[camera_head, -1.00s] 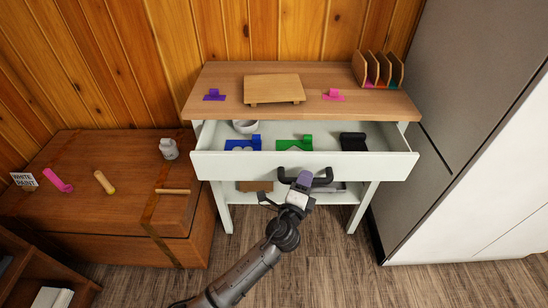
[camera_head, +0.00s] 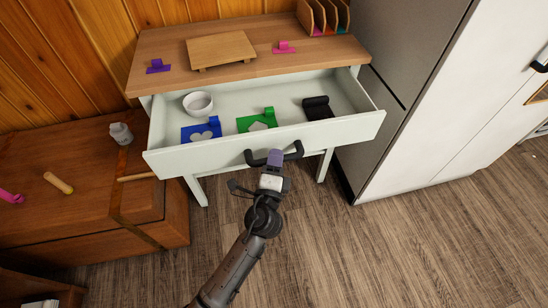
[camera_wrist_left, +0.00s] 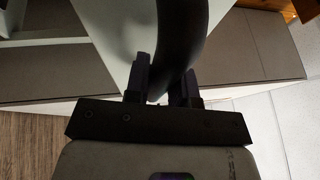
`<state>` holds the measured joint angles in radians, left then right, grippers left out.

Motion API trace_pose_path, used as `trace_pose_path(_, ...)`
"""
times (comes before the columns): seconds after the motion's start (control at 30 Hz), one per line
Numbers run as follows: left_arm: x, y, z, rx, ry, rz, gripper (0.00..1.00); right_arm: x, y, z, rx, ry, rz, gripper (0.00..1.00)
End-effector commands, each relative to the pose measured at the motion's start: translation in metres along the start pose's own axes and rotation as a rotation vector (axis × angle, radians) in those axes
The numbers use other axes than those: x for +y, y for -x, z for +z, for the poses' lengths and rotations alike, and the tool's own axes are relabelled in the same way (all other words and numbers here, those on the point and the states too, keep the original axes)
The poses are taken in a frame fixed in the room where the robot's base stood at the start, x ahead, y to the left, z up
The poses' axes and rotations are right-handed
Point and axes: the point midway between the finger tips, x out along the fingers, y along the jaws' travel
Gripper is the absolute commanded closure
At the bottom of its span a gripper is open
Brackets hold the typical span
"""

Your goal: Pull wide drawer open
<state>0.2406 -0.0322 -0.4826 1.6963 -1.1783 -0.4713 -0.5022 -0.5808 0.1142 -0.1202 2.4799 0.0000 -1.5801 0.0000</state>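The wide drawer (camera_head: 330,131) is pale and stands well out from under the wooden top of its table. Its dark curved handle (camera_head: 293,152) is on the front face. My left gripper (camera_head: 276,158) is at the middle of the handle. In the left wrist view, its two fingers (camera_wrist_left: 164,85) stand on either side of the dark handle bar (camera_wrist_left: 183,35) and appear closed on it. Inside the drawer are a white bowl (camera_head: 198,103), a blue piece (camera_head: 203,131), a green piece (camera_head: 258,121) and a black piece (camera_head: 318,108). My right gripper is not in view.
A wooden board (camera_head: 221,49), a purple piece (camera_head: 158,66) and a pink piece (camera_head: 284,47) are on the tabletop. A wooden chest (camera_head: 60,215) stands to the left, a grey-white cabinet (camera_head: 430,120) to the right. The floor (camera_head: 370,245) in front is clear.

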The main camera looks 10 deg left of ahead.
Motion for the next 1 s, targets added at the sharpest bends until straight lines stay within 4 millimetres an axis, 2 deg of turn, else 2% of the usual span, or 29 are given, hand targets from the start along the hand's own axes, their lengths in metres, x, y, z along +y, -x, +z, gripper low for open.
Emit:
trace_pose_path(0.03, 0.0, 0.0, 0.0, 0.001, 0.0, -0.001, 0.73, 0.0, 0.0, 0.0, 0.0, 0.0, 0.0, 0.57)
trace_pose_path(0.27, 0.0, 0.0, 0.0, 0.001, 0.0, -0.001, 0.52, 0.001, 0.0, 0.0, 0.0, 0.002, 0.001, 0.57)
trace_pose_path(0.57, 0.001, 0.004, 0.0, 0.001, -0.001, 0.0, 0.52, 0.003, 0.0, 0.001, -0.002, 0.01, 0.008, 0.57)
trace_pose_path(0.77, 0.002, 0.031, 0.0, 0.002, 0.001, 0.002, 0.52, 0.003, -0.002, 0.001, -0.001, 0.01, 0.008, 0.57)
trace_pose_path(1.0, 0.002, 0.08, 0.0, 0.002, 0.001, 0.002, 0.52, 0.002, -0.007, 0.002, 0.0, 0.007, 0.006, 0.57)
